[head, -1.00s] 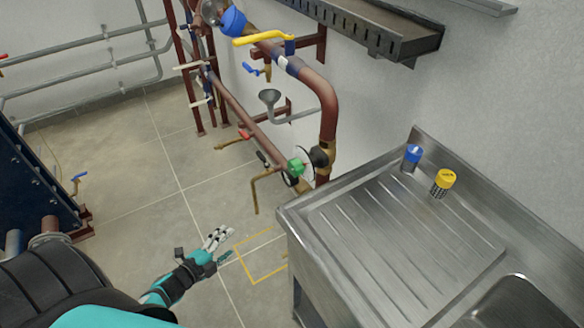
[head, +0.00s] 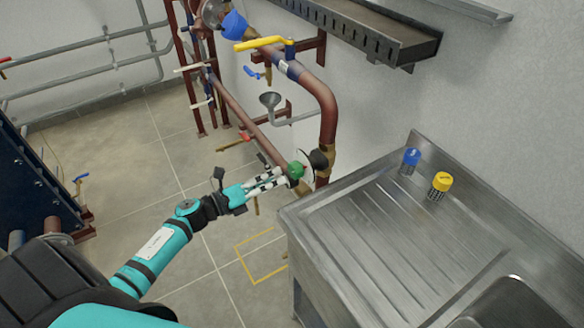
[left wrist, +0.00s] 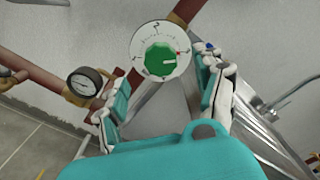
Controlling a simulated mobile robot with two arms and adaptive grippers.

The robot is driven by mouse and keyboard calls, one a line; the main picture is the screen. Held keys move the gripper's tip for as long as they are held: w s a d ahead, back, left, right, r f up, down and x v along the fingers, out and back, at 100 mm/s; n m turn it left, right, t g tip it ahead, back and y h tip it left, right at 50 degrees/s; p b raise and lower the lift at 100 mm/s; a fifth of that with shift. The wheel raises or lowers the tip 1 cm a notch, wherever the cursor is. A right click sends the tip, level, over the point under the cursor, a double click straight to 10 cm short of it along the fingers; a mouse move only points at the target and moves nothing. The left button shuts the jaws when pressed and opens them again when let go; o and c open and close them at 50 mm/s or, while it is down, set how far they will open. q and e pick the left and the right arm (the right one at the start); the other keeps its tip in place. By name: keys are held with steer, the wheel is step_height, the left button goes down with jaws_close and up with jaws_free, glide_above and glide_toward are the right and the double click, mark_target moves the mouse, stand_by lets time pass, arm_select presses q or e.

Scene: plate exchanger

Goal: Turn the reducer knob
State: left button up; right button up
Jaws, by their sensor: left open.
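The reducer knob (head: 296,170) is green and sits on a round white dial on the red-brown pipework, left of the sink unit. In the left wrist view the green knob (left wrist: 160,59) is centred on its white dial (left wrist: 141,44), beyond and between my fingertips. My left gripper (head: 281,178) is open, with its fingers pointing at the knob from the left. In the left wrist view its fingers (left wrist: 165,88) stand apart on either side with nothing between them. I cannot tell in the head view whether a finger touches the knob. My right gripper is out of view.
A steel sink unit (head: 385,245) stands close on the right, with a blue-capped (head: 410,160) and a yellow-capped container (head: 439,185) on it. A pressure gauge (left wrist: 84,84) is left of the dial. A yellow valve handle (head: 262,42) is above. Open floor lies at left.

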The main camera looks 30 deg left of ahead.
mark_target(291, 172)
arm_select(q)
steer(key=x, duration=0.6)
steer(key=shift+w+d+p, duration=0.2)
steer(key=shift+w+p, duration=0.05)
steer(key=shift+p, duration=0.15)
steer(key=c, duration=1.2)
steer(key=shift+o, duration=0.2)
